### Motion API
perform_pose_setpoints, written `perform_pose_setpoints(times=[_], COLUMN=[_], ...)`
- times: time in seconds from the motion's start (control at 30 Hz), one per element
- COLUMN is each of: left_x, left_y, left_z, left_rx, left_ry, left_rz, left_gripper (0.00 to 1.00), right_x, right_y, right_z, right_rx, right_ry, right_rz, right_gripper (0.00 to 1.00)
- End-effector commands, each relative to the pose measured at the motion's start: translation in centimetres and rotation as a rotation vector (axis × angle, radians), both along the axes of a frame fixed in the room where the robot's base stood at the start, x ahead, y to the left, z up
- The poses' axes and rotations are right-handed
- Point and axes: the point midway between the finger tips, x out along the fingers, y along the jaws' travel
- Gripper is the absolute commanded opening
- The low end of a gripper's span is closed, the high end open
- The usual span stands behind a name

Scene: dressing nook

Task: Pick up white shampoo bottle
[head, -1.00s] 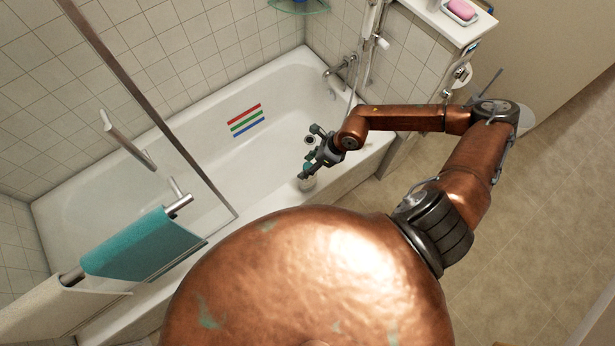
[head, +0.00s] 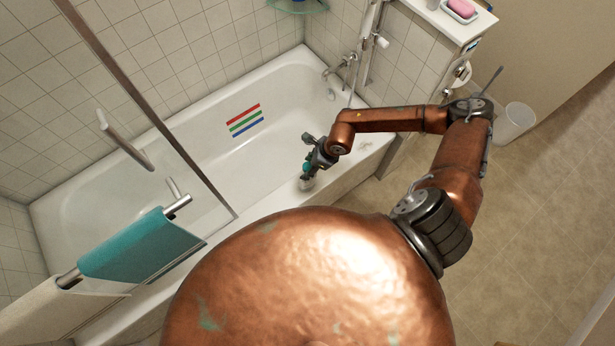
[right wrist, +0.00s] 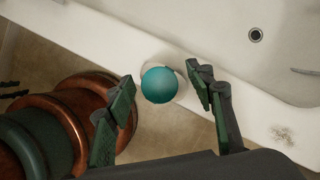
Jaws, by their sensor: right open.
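The white shampoo bottle (head: 307,184) stands on the near rim of the bathtub in the head view, partly hidden by my right gripper (head: 307,160). In the right wrist view its round teal cap (right wrist: 158,86) is seen from above, with a little of the white body showing behind it. My right gripper (right wrist: 160,80) is open, with one finger on each side of the cap. Gaps show between the cap and both fingers. How far the fingertips are above or below the cap is hard to tell. My left gripper is not in view.
The white bathtub (head: 200,150) has a drain at its right end and a tap (head: 340,68) above. A glass screen with a metal edge and a teal towel (head: 145,248) is at left. A pink soap (head: 461,9) lies on the ledge. A white bin (head: 514,122) stands on the floor.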

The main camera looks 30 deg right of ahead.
Motion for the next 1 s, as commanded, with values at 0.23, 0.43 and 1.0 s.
perform_pose_setpoints(times=[0.23, 0.43, 1.0], left_x=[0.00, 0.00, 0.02], left_y=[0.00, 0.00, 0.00], left_z=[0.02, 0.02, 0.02], left_rx=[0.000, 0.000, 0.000], left_ry=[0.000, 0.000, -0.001], left_rz=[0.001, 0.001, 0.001], left_gripper=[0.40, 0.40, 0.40], right_x=[0.01, -0.01, -0.02], right_y=[0.01, 0.00, -0.01], right_z=[0.06, 0.06, 0.06], right_rx=[0.001, 0.001, 0.000], right_ry=[-0.001, -0.001, 0.000], right_rz=[0.000, 0.000, 0.000], right_gripper=[0.39, 0.25, 0.00])
